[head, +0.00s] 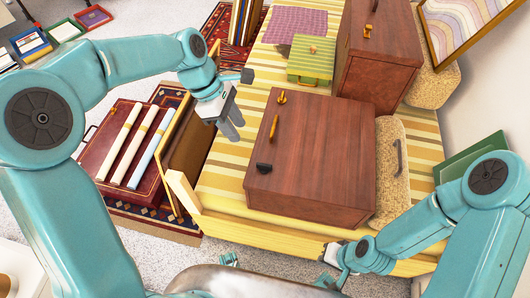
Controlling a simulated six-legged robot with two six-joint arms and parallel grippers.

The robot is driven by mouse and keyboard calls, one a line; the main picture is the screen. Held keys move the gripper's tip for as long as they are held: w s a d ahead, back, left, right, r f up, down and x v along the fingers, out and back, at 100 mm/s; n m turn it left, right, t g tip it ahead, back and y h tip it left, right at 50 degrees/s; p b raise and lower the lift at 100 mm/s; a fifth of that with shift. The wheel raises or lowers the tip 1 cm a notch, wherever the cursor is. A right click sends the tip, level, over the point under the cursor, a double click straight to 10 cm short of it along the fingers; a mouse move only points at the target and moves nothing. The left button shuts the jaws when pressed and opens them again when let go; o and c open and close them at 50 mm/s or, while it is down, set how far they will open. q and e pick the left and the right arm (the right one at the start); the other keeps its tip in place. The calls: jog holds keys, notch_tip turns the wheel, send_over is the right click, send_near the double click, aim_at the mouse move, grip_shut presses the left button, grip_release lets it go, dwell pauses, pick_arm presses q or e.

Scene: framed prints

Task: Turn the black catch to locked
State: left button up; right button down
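The box lies on a yellow striped cloth (222,180). How the catch is turned is too small to tell. My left gripper (233,130) hangs with its fingers down, left of the box and above the catch in the picture, apart from both. Its fingers look close together and nothing shows in them. My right gripper (328,268) is low in the picture near the cloth's front edge, below the box; its finger gap is unclear.
Striped cloth is bare around the catch's left.

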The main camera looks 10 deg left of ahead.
pick_arm(q)
jog(key=r, duration=0.1)
jog(key=b, duration=0.5)
send_near(264, 165)
jog(key=x, duration=0.8)
jog(key=shift+d+f, duration=0.1)
jog(key=shift+f, duration=0.15)
grip_shut()
